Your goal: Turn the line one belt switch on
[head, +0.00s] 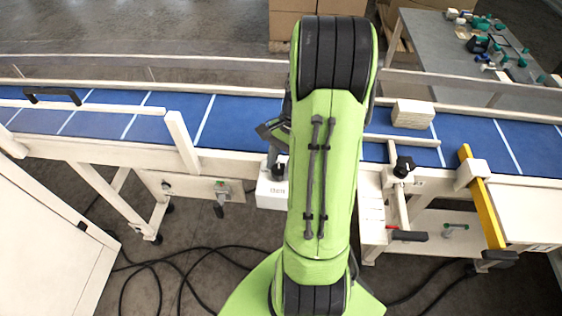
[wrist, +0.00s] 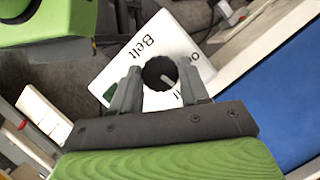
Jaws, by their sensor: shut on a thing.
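The belt switch is a black round knob (wrist: 158,72) on a white panel (wrist: 200,68) printed "Belt". A light pointer mark on the knob slants toward the lower right in the wrist view. Other lettering at the panel's right side is partly hidden. My gripper (wrist: 159,84) has one finger on each side of the knob and is shut on it. In the head view the white switch box (head: 271,197) stands at the conveyor's near side, with the black knob (head: 278,172) on top. My gripper (head: 274,132) is mostly hidden behind my green arm there.
A blue belt conveyor (head: 245,118) with pale rails runs across the view. A pale block (head: 412,114) sits on the belt. Another black knob (head: 403,167) and a yellow bar (head: 482,200) are to the right. Black cables (head: 185,262) lie on the floor.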

